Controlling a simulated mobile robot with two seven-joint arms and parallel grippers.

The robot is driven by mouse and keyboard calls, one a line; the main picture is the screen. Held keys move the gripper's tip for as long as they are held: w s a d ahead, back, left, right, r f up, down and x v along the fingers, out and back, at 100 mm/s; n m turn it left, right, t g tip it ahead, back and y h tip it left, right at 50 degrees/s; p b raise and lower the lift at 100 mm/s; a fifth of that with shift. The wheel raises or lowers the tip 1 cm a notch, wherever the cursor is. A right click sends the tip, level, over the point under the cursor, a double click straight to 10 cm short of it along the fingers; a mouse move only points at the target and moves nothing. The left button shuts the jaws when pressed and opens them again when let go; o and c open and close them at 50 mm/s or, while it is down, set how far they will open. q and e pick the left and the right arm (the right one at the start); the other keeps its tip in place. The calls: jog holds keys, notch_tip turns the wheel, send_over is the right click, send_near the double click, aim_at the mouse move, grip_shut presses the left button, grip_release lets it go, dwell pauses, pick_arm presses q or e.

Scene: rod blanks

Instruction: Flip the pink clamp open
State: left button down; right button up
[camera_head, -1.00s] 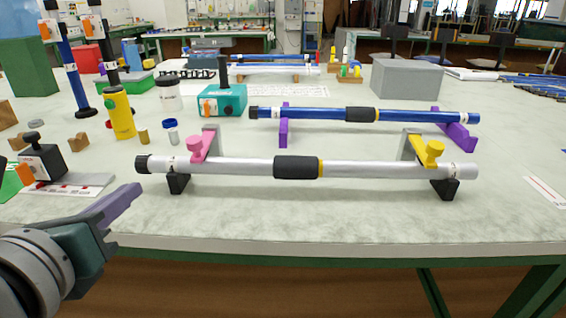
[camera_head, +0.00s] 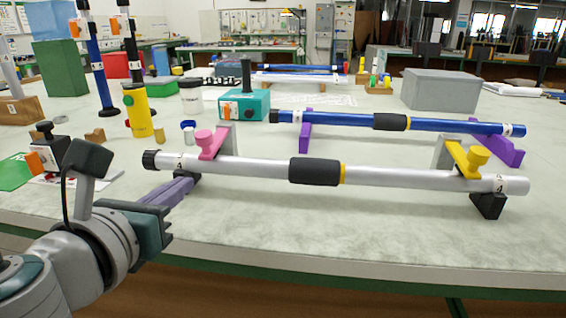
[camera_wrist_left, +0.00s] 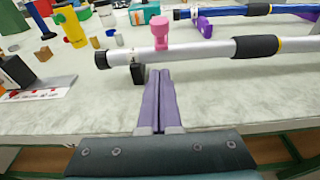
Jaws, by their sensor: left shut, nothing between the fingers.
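A yellow clamp (camera_head: 467,157) sits over the rod's right part. My left gripper (camera_head: 187,183) has purple fingers, shut and empty, in front of and below the rod's left end. In the left wrist view the fingers (camera_wrist_left: 157,78) point at the rod just below the pink clamp. My right gripper is out of view.
A blue rod (camera_head: 345,121) on purple supports lies behind the silver one. A yellow cylinder (camera_head: 137,112), a teal box (camera_head: 243,106) and small caps stand behind left. A grey box (camera_head: 440,91) stands back right. The table front is clear.

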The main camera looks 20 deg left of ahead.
aim_at(207, 167)
pick_arm(q)
jog(key=b+x, duration=0.1)
jog(key=x, duration=0.5)
jog(key=shift+w+f, duration=0.1)
jog(key=shift+w, duration=0.05)
